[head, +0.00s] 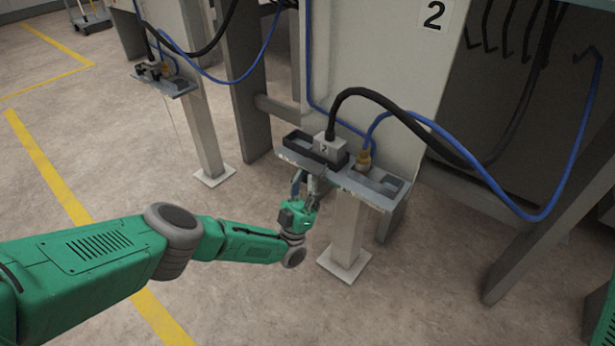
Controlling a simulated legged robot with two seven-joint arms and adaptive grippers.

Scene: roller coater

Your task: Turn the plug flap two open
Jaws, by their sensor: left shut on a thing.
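Station two has a grey plug (328,148) marked 2, with a thick black cable, seated in a dark housing on a metal bracket (368,188). The dark flap frame (300,145) lies around the plug's base. My left gripper (304,180) reaches in from the left, below the front edge of the bracket. Its fingers point up and are closed on the front edge of the plug flap; the exact contact is small and partly hidden. My right gripper is out of view.
A brass-coloured connector (363,160) with a blue cable sits right of the plug. A white post (346,235) holds up the bracket. The cabinet panel (395,70) marked 2 stands behind. A similar bracket (165,84) is at left. The floor in front is clear.

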